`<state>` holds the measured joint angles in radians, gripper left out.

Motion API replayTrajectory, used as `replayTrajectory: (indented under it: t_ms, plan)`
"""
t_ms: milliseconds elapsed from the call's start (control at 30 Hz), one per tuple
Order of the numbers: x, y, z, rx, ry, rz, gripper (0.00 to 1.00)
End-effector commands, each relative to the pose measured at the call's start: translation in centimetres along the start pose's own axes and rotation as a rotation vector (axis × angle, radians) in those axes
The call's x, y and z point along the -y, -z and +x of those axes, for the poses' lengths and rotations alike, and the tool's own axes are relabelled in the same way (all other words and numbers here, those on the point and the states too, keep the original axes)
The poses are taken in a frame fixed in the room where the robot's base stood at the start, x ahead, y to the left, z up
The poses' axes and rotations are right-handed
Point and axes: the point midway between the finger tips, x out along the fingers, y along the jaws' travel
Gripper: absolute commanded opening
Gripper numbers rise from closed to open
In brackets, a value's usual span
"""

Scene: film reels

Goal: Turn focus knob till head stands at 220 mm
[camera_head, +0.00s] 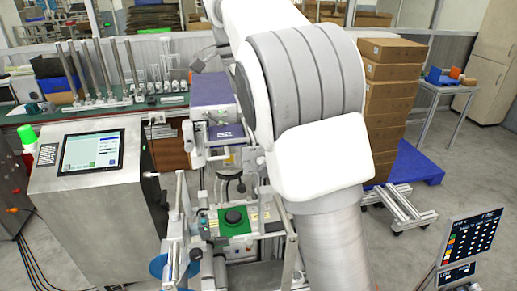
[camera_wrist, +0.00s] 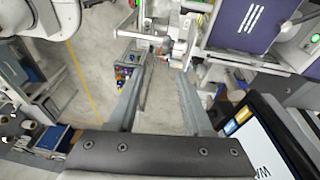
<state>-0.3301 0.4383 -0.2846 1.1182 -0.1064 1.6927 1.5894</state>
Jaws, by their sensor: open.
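My gripper (camera_wrist: 162,82) shows in the wrist view, its two grey fingers spread apart with nothing between them. In the head view my arm hides it. In the head view a machine head with a purple-topped block (camera_head: 212,91) stands left of my arm, above a green plate with a round black part (camera_head: 234,217). A similar purple housing (camera_wrist: 244,24) shows at the upper right of the wrist view, apart from the fingers. I cannot make out which part is the focus knob, nor read a height scale.
A console with a lit screen (camera_head: 91,151) stands left of the machine. Stacked cardboard boxes (camera_head: 391,90) stand on a blue pallet (camera_head: 417,163) behind my arm. A dark display panel (camera_head: 473,237) is at the lower right. In the wrist view, a screen (camera_wrist: 262,145) lies close to the right finger.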

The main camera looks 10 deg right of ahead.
Motion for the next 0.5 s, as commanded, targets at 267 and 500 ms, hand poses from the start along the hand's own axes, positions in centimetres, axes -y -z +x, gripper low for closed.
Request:
replayTrajectory:
  t_ms: [267,500]
  plan:
    - [-0.3,3.2,-1.6,0.223,0.078,0.038,0.51]
    - [-0.1,2.6,0.9,0.232,0.080,0.039,0.51]
